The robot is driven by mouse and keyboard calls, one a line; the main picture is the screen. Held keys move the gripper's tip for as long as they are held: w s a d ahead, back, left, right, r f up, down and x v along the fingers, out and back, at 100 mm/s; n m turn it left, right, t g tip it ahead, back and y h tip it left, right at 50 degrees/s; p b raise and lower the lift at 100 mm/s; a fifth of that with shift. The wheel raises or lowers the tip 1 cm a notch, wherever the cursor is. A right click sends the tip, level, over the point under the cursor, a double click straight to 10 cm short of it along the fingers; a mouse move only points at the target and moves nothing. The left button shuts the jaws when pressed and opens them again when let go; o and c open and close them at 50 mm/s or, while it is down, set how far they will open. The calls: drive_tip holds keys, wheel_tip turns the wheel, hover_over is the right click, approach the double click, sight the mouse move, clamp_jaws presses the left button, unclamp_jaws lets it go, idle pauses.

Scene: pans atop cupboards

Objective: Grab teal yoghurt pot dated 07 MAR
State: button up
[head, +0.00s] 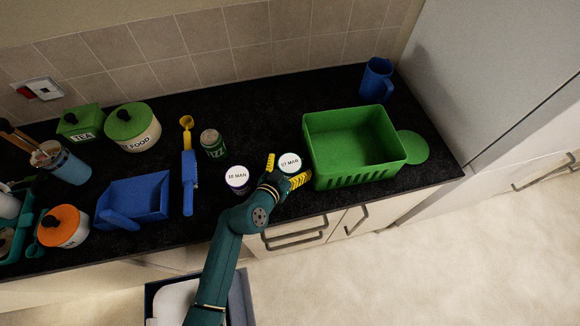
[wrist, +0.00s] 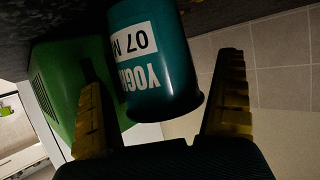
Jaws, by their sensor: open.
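The teal yoghurt pot (wrist: 165,75) shows large in the wrist view, upside down there, with white "YOG" lettering and a label reading "07 M", the rest cut off. In the head view its white lid (head: 289,161) reads "07 MAR". My gripper (head: 286,172) is open, with yellow fingers reaching around the pot's near side. In the wrist view my gripper (wrist: 162,75) has one finger on each side of the pot, with a clear gap on the right; contact on the left cannot be told. Another white-lidded pot (head: 237,176), its date seemingly 16 MAR, stands to the left.
A green basket (head: 355,180) stands close on the right, and also shows in the wrist view (wrist: 65,70). A blue mug (head: 376,80) stands at the back right.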

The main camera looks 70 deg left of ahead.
drive_tip(key=c, duration=1.3)
